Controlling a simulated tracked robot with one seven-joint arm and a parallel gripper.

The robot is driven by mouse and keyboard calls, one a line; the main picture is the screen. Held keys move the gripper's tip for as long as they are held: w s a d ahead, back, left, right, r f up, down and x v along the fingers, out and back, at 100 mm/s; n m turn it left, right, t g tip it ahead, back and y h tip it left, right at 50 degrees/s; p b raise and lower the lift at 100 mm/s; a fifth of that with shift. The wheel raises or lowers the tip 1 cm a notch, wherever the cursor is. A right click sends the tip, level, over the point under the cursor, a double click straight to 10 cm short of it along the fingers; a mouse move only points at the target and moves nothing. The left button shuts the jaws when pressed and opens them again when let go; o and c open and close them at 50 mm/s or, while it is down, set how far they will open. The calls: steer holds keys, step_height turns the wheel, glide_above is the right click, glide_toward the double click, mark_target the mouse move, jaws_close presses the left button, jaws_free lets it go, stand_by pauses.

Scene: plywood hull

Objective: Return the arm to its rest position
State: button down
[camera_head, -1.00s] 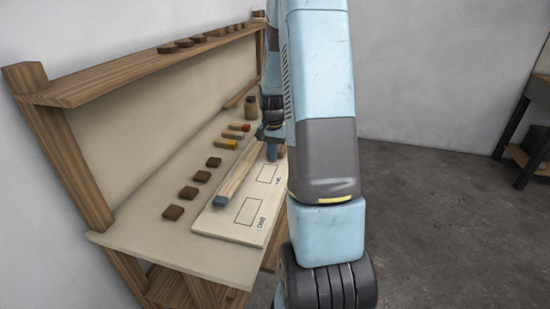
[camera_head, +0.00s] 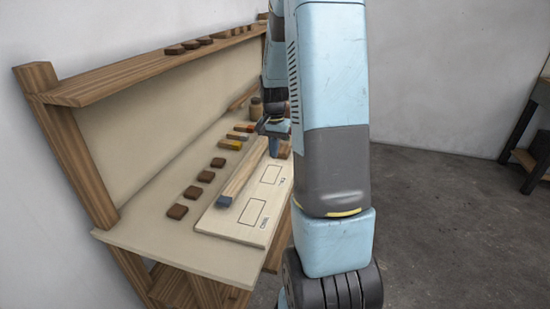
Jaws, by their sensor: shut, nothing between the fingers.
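My gripper (camera_head: 273,146) is small in the view, over the far part of the workbench (camera_head: 150,240), close to the far end of a long wooden bar with a blue-grey end (camera_head: 242,174). It is shut and empty, fingers pointing down. Whether it touches anything below cannot be told. My blue and grey arm stands large in the middle of the view and hides the bench's right far side.
A pale board (camera_head: 241,226) with outlined rectangles lies under the bar. Several dark brown blocks (camera_head: 191,193) line the bench. A wooden shelf (camera_head: 150,73) runs above. Grey floor (camera_head: 440,230) is open at right.

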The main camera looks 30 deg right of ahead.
steer(key=s+a+r+n+t, duration=0.2)
steer(key=s+a+r, duration=0.35)
steer(key=r, duration=0.35)
steer(key=s+a+r+n+t, duration=0.1)
steer(key=s+a+r+n, duration=0.2)
steer(key=s+a+r, duration=0.5)
steer(key=s+a+r+n+t, duration=0.2)
steer(key=s+a+r+n, duration=0.2)
steer(key=s, duration=0.6)
steer(key=shift+a+r+n+t, duration=0.2)
steer(key=shift+r+n+t, duration=0.1)
steer(key=shift+r, duration=0.35)
